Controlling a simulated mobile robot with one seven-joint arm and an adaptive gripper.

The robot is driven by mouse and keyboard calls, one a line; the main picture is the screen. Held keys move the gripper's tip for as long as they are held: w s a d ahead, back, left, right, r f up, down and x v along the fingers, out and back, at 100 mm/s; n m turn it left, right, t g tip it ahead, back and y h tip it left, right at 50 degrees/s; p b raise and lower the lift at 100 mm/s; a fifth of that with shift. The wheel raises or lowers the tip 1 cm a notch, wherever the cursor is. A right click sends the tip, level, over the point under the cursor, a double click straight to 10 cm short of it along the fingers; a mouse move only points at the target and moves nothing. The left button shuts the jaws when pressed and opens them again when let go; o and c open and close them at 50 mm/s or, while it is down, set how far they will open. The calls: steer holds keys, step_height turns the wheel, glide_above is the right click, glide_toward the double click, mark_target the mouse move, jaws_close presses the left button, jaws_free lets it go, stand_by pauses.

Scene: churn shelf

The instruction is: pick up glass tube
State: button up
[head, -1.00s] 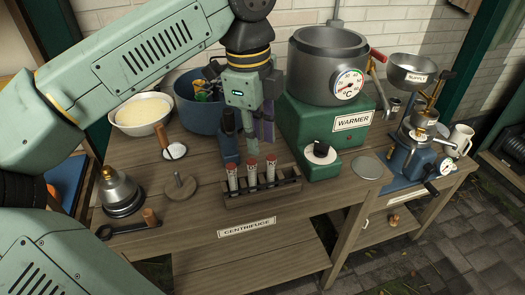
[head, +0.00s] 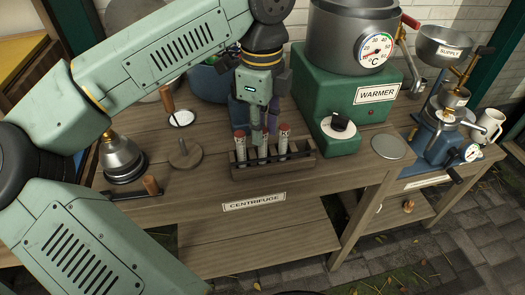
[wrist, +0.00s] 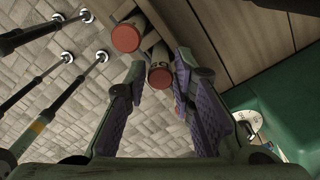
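Glass tubes with red caps stand upright in a wooden rack (head: 272,166) at the table's front. The left tube (head: 240,148) and right tube (head: 283,143) show in the head view. The middle tube (head: 263,154) has its top hidden by my gripper (head: 259,137). In the wrist view my gripper (wrist: 160,66) is open, with purple pads. One red cap (wrist: 160,78) lies between its fingers in the picture, and another red cap (wrist: 126,38) lies beyond the left fingertip. I cannot tell whether the fingers touch the middle tube.
A green warmer (head: 330,105) with a black knob stands close to the right of the rack. A blue pot (head: 208,82) is behind. A grey disc (head: 388,147) lies at right.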

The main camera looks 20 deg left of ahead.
step_height(320, 180, down, 2)
steer(key=shift+f, duration=0.1)
steer(key=shift+c, duration=0.6)
jaws_close()
steer(key=shift+r, duration=0.25)
